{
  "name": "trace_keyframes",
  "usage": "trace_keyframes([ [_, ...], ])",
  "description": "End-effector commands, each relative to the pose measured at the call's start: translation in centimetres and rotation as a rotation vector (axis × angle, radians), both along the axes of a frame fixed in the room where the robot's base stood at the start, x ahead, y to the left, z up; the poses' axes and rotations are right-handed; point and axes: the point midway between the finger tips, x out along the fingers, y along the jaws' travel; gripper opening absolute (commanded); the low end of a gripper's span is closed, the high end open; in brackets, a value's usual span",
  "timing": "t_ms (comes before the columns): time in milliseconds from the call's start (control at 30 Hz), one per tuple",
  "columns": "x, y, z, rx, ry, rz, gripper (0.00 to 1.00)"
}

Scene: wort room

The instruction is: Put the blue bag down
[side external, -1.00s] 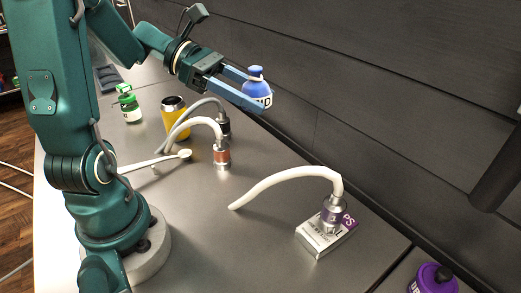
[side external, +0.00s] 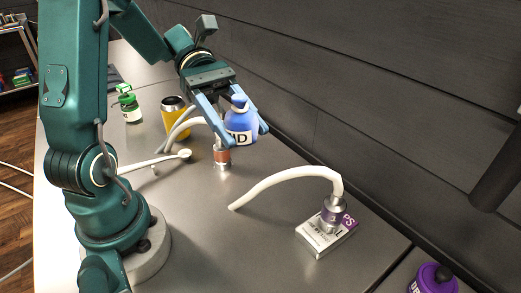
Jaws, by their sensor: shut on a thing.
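The blue bag (side external: 240,122) is a rounded blue thing with a knob-like top and a white label showing a "D". It is held in the air above the grey table, upright or nearly so. My gripper (side external: 240,126) has its two light-blue fingers on either side of the bag and is shut on it. The bag and fingers hide part of the hose fitting with the copper band (side external: 222,157) behind and below.
A white hose with a purple-banded fitting (side external: 334,212) stands on a white box (side external: 322,238) at right. A yellow canister (side external: 177,115), a green bottle (side external: 130,107) and a white brush-like tool (side external: 183,154) are at left. A purple container (side external: 432,279) is front right. Bare table (side external: 220,235) lies in front.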

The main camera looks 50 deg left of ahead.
Motion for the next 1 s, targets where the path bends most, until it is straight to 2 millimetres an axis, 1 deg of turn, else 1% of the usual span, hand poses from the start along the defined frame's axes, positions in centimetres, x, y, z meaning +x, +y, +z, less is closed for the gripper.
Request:
trace_keyframes([
  [33,-0.9,-0.3,-0.9,-0.004,0.005,-0.109,0.03],
  [100,-2.4,-0.4,-2.0,-0.004,0.003,-0.285,0.03],
  [167,-3.8,-0.2,-3.0,-0.004,0.003,-0.455,0.03],
  [233,-5.3,0.3,-4.0,-0.004,0.002,-0.672,0.03],
  [300,-6.5,1.2,-4.9,-0.003,0.002,-0.89,0.03],
  [367,-7.4,2.1,-5.4,-0.002,0.002,-1.075,0.03],
  [400,-7.9,2.8,-5.7,-0.001,0.001,-1.197,0.03],
  [533,-8.9,5.2,-6.1,0.0,0.001,-1.586,0.03],
  [667,-9.0,7.8,-5.9,0.001,-0.001,-1.982,0.03],
  [700,-8.8,8.7,-5.8,0.002,0.0,-2.107,0.03],
  [767,-8.4,10.0,-5.3,0.002,-0.002,-2.297,0.03],
  [800,-8.0,10.9,-5.0,0.002,-0.003,-2.424,0.03],
  [900,-6.6,12.7,-3.9,0.005,-0.006,-2.706,0.03],
  [1000,-5.2,14.0,-2.7,0.006,-0.006,-2.928,0.03],
])
